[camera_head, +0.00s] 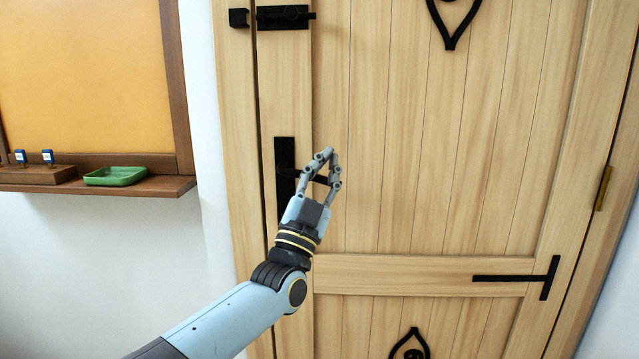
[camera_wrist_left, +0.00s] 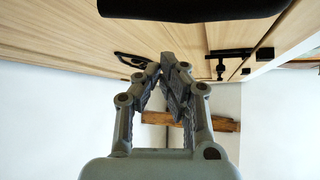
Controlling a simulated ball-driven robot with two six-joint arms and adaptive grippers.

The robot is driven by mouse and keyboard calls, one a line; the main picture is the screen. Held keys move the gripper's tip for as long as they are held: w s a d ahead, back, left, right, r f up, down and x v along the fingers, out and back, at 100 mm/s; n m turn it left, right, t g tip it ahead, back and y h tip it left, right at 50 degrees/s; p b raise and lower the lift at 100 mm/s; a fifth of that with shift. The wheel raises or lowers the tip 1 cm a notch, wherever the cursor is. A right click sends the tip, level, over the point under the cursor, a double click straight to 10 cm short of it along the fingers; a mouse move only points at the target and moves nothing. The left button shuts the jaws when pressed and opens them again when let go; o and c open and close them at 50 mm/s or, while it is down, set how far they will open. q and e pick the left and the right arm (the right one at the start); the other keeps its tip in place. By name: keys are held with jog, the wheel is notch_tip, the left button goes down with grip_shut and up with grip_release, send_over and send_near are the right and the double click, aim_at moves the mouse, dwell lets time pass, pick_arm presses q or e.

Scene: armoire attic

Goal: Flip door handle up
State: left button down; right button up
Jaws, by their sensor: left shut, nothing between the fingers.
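The door (camera_head: 440,150) is pale wood planking and appears shut. Its black handle plate (camera_head: 285,155) is upright near the door's left edge. A black lever (camera_head: 319,179) sticks out to the right from the plate, roughly level, and is partly hidden by my left gripper. My left gripper (camera_head: 330,158) is in front of the lever, fingers pointing up, tips together and empty. The left wrist view also shows its closed fingertips (camera_wrist_left: 172,65). A thick black bar, likely the lever (camera_wrist_left: 190,8), crosses the top of that view. Whether they touch, I cannot tell. My right gripper is out of view.
A black bolt (camera_head: 284,17) sits higher on the door's left edge. A black strap (camera_head: 510,278) and hinge (camera_head: 604,188) are at the right. A wooden ledge (camera_head: 150,187) with a green tray (camera_head: 115,176) is on the left wall.

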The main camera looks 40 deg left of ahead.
aim_at(320, 180)
pick_arm(q)
jog(key=shift+w+a+f, duration=0.15)
jog(key=shift+a+f, duration=0.3)
jog(key=shift+f, duration=0.3)
jog(key=shift+w+a+f, duration=0.1)
jog(key=shift+a+f, duration=0.3)
jog(key=shift+f, duration=0.3)
jog(key=shift+h, duration=0.3)
jog(key=f+m+h, duration=0.1)
jog(key=m+h, duration=0.1)
jog(key=f+m+g+h, duration=0.1)
jog(key=m+h, duration=0.1)
jog(key=a+f+m+h+p, duration=0.1)
jog(key=m, duration=0.2)
jog(key=shift+s+f+g+h, duration=0.3)
jog(key=shift+f+g+h, duration=0.1)
jog(key=shift+r, duration=0.1)
